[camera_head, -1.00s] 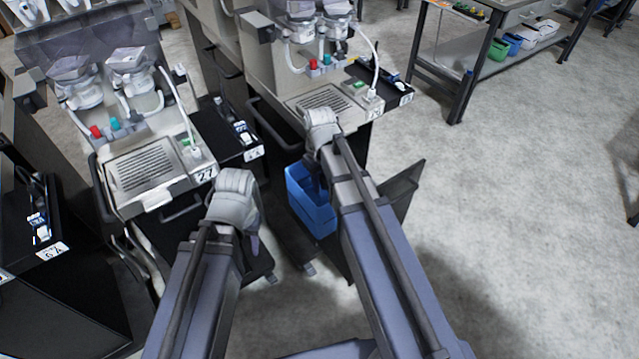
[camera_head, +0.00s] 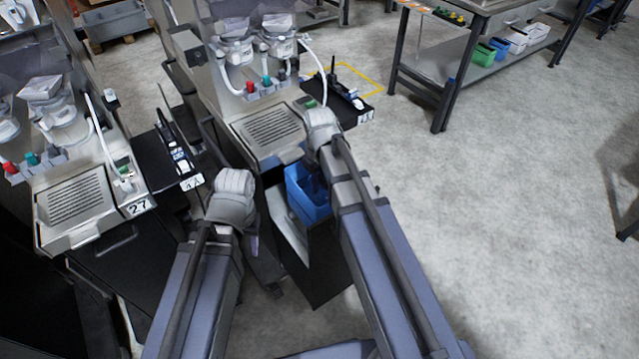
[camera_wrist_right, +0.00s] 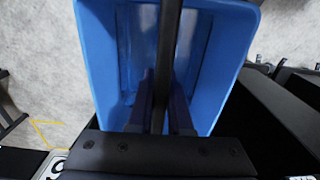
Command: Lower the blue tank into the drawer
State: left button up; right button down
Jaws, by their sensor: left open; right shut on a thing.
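The blue tank (camera_head: 308,198) hangs below my right wrist in the head view, in front of the middle machine. In the right wrist view the open-topped blue tank (camera_wrist_right: 115,60) fills the middle. My right gripper (camera_wrist_right: 163,105) is shut on a dark bar that runs across the tank's opening. The drawer appears to be the dark, open-topped box (camera_head: 325,268) below the tank, with a light inner side; the tank and my arm hide part of it. I cannot tell whether the tank's bottom is inside it. My left gripper (camera_head: 252,243) is open and empty, left of the drawer.
The middle machine (camera_head: 268,137) stands just behind the tank. Machine 27 (camera_head: 75,205) stands at the left, with a black side shelf (camera_head: 175,150) between them. A workbench (camera_head: 470,60) is at the back right. The floor at the right is clear.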

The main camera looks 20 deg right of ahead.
pick_arm(q)
jog(key=shift+w+d, duration=0.1)
jog(key=shift+d, duration=0.2)
pick_arm(e)
jog(key=shift+w+d, duration=0.1)
jog(key=shift+d, duration=0.2)
pick_arm(q)
jog(key=shift+f, duration=0.2)
pick_arm(e)
jog(key=shift+f, duration=0.15)
pick_arm(q)
jog(key=shift+f+b, duration=2.8)
jog(key=shift+b, duration=0.25)
pick_arm(e)
jog(key=shift+f, duration=2.85)
pick_arm(q)
jog(key=shift+f+b, duration=2.4)
pick_arm(e)
jog(key=shift+f, duration=2.4)
jog(key=c, duration=1.1)
grip_release()
jog(key=shift+r, duration=0.15)
jog(key=o, duration=0.3)
jog(key=shift+o, duration=0.2)
pick_arm(q)
jog(key=shift+r, duration=0.1)
notch_tip(320, 180, up, 8)
jog(key=p, duration=0.8)
pick_arm(e)
notch_tip(320, 180, up, 8)
